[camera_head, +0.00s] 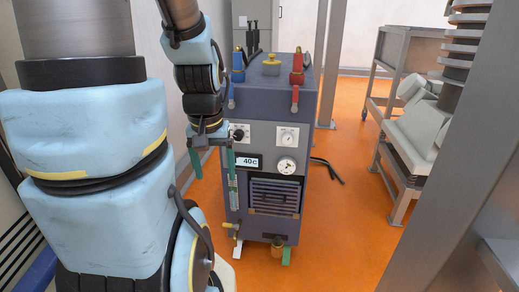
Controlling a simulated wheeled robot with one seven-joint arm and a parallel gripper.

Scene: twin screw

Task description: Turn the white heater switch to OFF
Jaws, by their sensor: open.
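The heater unit is a dark blue-grey cabinet (262,110) standing on the orange floor. Its front has a white plate with a black knob (238,133) at upper left, close to my gripper in the picture. Another white square plate with a small dial (287,137) sits to the right. I cannot tell which is the heater switch, and the labels and settings are too small to read. My gripper (213,166) points down with its two green fingers apart and nothing between them. It is just left of the black knob, and I see no contact with it.
A display reading 40c (248,162), a round gauge (286,166) and a vent grille (275,196) are on the cabinet front.

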